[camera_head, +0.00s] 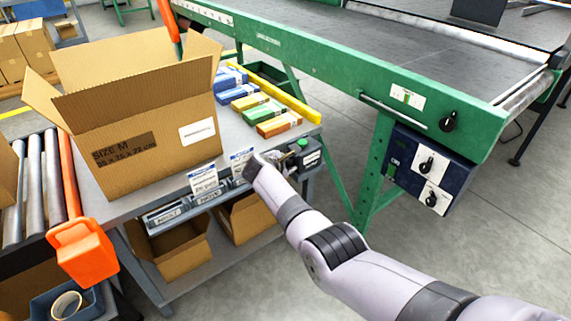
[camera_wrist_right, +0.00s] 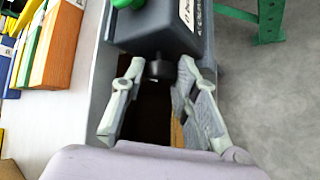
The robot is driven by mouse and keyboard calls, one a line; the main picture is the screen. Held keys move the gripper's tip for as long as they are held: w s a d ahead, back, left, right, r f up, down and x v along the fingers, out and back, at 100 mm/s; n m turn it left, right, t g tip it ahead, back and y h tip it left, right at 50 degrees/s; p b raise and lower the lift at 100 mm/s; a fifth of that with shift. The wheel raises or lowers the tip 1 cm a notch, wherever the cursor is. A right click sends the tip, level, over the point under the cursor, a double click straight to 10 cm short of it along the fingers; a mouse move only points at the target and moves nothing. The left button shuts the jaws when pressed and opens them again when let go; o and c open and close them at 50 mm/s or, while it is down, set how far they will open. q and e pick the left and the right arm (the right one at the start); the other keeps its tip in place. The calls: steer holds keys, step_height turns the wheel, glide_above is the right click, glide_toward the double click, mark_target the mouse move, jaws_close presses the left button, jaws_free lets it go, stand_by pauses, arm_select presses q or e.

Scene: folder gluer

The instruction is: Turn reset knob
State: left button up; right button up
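A dark round knob (camera_wrist_right: 159,68) sticks out from the front of a small grey control box (camera_wrist_right: 160,28) in the right wrist view. The box (camera_head: 304,157) also shows in the head view at the table's right edge, with a green button on top and a white label. I cannot read a reset mark on it. My right gripper (camera_wrist_right: 160,72) is open, with one finger on each side of the knob and gaps visible. In the head view my right arm (camera_head: 345,245) reaches to the box; the gripper (camera_head: 258,166) is partly hidden there. My left gripper is not in view.
A green conveyor (camera_head: 340,65) carries other black knobs (camera_head: 448,121) on its side and control box (camera_head: 430,170). An open carton (camera_head: 140,125) and several small coloured boxes (camera_head: 262,110) stand on the table. Label holders (camera_head: 205,187) line its front edge. Free floor lies right.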

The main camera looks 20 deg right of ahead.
steer(key=shift+o, duration=0.7)
steer(key=shift+s, duration=0.1)
steer(key=v, duration=1.1)
steer(key=shift+s+a+r, duration=0.2)
steer(key=shift+s, duration=0.05)
